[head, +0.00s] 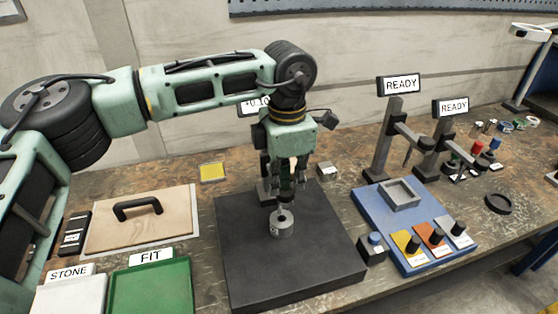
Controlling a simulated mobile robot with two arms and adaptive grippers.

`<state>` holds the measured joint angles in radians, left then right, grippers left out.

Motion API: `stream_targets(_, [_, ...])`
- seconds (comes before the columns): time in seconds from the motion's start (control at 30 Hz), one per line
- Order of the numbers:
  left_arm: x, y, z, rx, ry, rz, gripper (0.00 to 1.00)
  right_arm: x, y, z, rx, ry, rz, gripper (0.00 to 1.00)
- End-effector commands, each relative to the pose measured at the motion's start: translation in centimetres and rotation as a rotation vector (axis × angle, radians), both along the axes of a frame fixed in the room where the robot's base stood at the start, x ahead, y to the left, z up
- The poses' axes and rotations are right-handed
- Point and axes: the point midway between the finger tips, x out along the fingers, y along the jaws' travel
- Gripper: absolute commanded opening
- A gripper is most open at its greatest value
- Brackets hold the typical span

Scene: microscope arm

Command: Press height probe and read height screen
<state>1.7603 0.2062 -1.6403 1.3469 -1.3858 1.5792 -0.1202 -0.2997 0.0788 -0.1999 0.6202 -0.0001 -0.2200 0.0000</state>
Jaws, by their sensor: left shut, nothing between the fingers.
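My left gripper (281,205) is shut and empty, pointing straight down over the black plate (270,268). Its tips are at or just above a small grey metal cylinder (283,229) standing on the plate; I cannot tell whether they touch. The height screen (248,105) is behind my arm, and only part of a reading, about "+0.10", shows. The height probe itself is hidden or cannot be told apart behind my gripper. My right gripper is not in view.
Two stands with "READY" screens (398,85) are at the right. A blue board (377,215) holds a square tray and several knobs. A small box with a blue button (376,240) sits beside the plate. Left are a handled wooden board (170,225), a "FIT" green tray (150,291) and a "STONE" tray (72,297).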

Motion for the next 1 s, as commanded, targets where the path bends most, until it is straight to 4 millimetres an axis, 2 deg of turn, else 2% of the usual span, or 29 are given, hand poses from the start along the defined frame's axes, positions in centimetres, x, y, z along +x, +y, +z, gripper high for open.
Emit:
stream_targets(0.03, [-0.3, 0.1, -0.7, 0.007, 0.013, -0.003, 0.00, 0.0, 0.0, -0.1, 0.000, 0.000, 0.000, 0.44])
stream_targets(0.17, [-0.3, 0.1, -0.4, 0.008, 0.013, -0.003, 0.00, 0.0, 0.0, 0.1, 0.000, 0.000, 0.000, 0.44])
stream_targets(1.0, [-0.1, 0.0, 6.8, 0.003, 0.005, -0.001, 0.00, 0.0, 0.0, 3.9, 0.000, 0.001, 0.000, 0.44])
